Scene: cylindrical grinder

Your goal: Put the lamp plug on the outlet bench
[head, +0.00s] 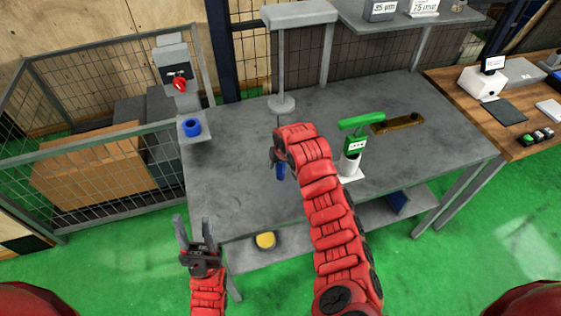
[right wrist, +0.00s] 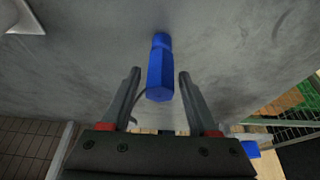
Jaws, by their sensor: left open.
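A blue cylindrical piece, likely the lamp plug (head: 281,172), is at the middle of a grey bench (head: 240,190); no label shows which bench is the outlet bench. In the right wrist view the plug (right wrist: 160,70) lies between the two fingers of my right gripper (right wrist: 159,76), with a gap on each side. A thin dark cord shows at its near end. In the head view my right gripper (head: 276,156) is partly hidden by my arm. My left gripper (head: 193,222) is open and empty at the bench's front left.
A blue ring (head: 192,127) is on a small left shelf below a red knob (head: 180,84). A grey post fixture (head: 281,102) stands behind. A wooden bench (head: 460,85) is at right.

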